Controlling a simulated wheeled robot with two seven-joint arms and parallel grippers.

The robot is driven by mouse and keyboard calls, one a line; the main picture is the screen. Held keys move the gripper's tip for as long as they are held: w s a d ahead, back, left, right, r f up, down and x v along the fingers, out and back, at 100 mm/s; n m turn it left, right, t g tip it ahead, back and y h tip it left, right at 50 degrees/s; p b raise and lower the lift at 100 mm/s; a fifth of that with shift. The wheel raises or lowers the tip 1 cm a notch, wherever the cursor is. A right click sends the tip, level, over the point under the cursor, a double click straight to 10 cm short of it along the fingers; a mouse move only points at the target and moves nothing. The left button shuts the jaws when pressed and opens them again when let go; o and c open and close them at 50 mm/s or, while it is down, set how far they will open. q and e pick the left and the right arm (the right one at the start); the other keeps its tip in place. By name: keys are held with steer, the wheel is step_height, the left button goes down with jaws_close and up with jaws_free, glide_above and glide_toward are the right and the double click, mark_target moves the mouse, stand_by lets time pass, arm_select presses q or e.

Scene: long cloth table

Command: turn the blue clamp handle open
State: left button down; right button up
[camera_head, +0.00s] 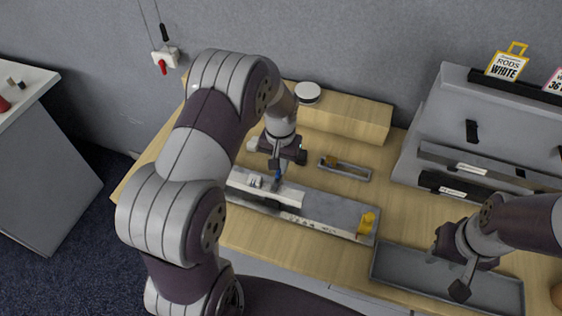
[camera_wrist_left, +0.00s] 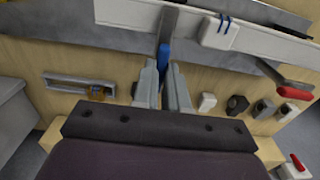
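The blue clamp handle (camera_head: 278,177) stands up from a grey clamp fixture (camera_head: 325,213) on the wooden table. In the left wrist view the blue handle (camera_wrist_left: 163,54) shows between the tips of my left gripper (camera_wrist_left: 163,72). The two fingers are close together, one on each side of the handle, with little gap to it. In the head view my left gripper (camera_head: 277,168) points down at the handle and partly hides it. My right gripper (camera_head: 460,288) hangs over a grey tray at the lower right, away from the clamp; its finger gap is unclear.
The grey tray (camera_head: 395,270) lies at the table's front right. A small metal frame with a yellow part (camera_head: 345,169) lies behind the fixture. A wooden block (camera_head: 345,120) and a grey rack (camera_head: 440,110) stand at the back. A yellow part (camera_head: 367,222) is at the fixture's right end.

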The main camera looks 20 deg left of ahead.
arm_select(q)
steer(key=shift+n, duration=0.3)
steer(key=n, duration=0.8)
steer(key=shift+p, duration=0.4)
steer(key=n, duration=0.4)
steer(key=shift+n, duration=2.7)
steer(key=c, duration=1.2)
jaws_free()
steer(key=shift+o, duration=0.2)
steer(key=shift+r, duration=0.1)
